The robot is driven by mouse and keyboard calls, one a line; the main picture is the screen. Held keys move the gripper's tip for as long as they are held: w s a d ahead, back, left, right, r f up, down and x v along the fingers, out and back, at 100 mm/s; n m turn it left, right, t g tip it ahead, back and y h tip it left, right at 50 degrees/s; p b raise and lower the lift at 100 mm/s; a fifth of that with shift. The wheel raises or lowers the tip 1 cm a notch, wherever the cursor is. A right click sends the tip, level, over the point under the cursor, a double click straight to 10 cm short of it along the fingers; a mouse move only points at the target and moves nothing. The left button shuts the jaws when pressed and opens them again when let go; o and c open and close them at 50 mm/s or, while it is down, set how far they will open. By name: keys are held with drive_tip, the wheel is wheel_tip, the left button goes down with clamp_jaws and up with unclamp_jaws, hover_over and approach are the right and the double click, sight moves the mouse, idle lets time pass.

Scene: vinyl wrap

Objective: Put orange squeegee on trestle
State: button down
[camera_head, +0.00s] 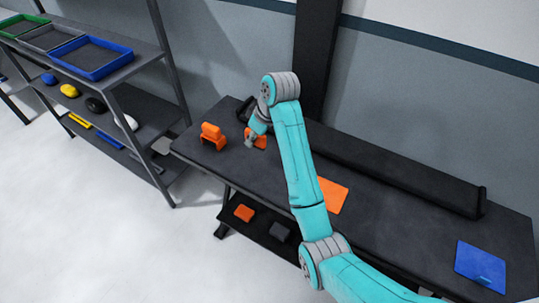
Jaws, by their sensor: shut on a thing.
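My gripper (250,142) is at the back left of the dark trestle table (385,205), low over its top. It is shut on a small orange piece (259,140), which looks like the orange squeegee; the gripper and wrist hide part of it. I cannot tell whether the piece touches the tabletop. A blocky orange object (212,136) stands on the table just left of the gripper, apart from it. A flat orange sheet (331,195) lies mid-table, partly behind my arm.
A long black bar (400,176) lies along the table's back edge. A blue sheet (481,266) lies at the right. The lower shelf holds an orange piece (244,213) and a grey piece (279,231). A rack (125,75) with trays stands at the left.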

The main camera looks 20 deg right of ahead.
sight(251, 161)
wheel_tip(251, 161, down, 8)
drive_tip(key=shift+f, duration=0.1)
idle(0.4)
drive_tip(key=c, duration=1)
unclamp_jaws()
drive_tip(key=shift+f, duration=0.15)
